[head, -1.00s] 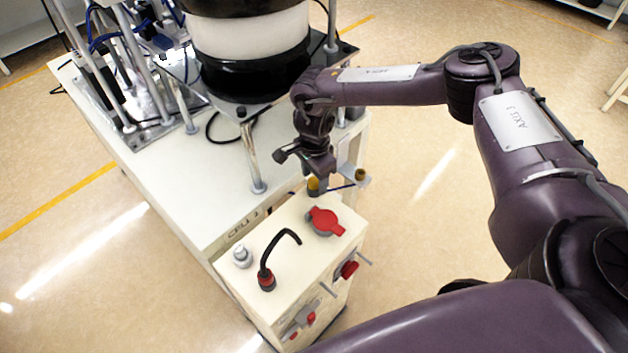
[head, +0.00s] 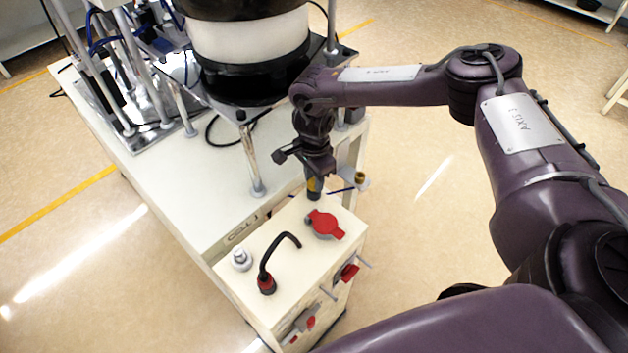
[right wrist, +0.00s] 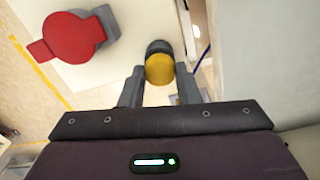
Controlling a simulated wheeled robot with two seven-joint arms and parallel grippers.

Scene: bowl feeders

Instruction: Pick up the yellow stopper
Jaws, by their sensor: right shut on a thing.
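The yellow stopper (right wrist: 159,69) is a round yellow cap on a dark grey base, at the back corner of the cream box. In the head view the stopper (head: 313,185) shows only in part beneath my right gripper. My right gripper (head: 316,180) points down over it, and in the right wrist view its two fingers (right wrist: 163,88) stand on either side of the yellow cap, shut on it. The stopper looks upright and still at the box top. My left gripper is not in view.
The cream box (head: 308,262) carries a red-handled valve (head: 325,223) close to the stopper, a black curved hose (head: 275,252) and a silver knob (head: 241,257). A large bowl feeder (head: 250,50) stands behind. A post with a brass-coloured top (head: 361,178) stands to the right.

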